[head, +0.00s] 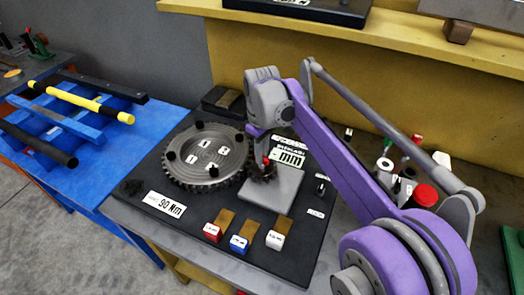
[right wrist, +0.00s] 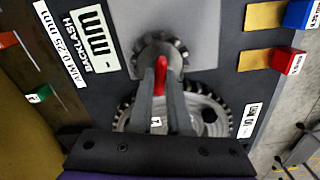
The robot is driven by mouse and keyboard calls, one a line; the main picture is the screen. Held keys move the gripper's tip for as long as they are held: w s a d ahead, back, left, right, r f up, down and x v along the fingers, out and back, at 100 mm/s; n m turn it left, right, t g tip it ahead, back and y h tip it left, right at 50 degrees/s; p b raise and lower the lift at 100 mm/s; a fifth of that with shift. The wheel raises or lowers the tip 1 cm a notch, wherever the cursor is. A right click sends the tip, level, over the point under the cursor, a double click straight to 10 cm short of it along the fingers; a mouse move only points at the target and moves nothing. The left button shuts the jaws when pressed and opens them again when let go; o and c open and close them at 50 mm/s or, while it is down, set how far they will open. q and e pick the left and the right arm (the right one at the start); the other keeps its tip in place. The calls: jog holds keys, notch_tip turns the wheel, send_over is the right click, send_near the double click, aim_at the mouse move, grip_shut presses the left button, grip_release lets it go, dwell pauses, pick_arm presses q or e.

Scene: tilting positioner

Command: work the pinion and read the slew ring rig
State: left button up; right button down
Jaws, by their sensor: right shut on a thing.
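The slew ring (head: 186,172) is a grey toothed disc with dark bolts and white number tags, lying on a black base plate (head: 140,219). The small dark toothed pinion (right wrist: 178,48) sits beside it on a grey plate (head: 284,186); in the wrist view the two sets of teeth are close, but the mesh is partly hidden. My right gripper (right wrist: 160,72) is shut on the pinion's red handle (right wrist: 160,66), with a finger on each side. In the head view the right gripper (head: 265,152) covers part of the pinion. A backlash label (right wrist: 84,38) stands beside the pinion. My left gripper is out of view.
Red (head: 212,232), blue (head: 239,244) and white (head: 275,240) blocks sit near the plate's front edge, beside a "90 Nm" label (head: 164,204). A blue table (head: 90,155) with rods stands at left. A yellow shelf (head: 400,38) runs behind. A red-capped item (head: 425,195) stands at right.

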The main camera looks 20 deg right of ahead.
jog(key=shift+m, duration=0.8)
jog(key=c, duration=0.9)
grip_release()
jog(key=shift+o, duration=0.2)
jog(key=shift+r, duration=0.15)
notch_tip(320, 180, up, 10)
jog(key=p, duration=0.1)
jog(key=shift+r, duration=0.25)
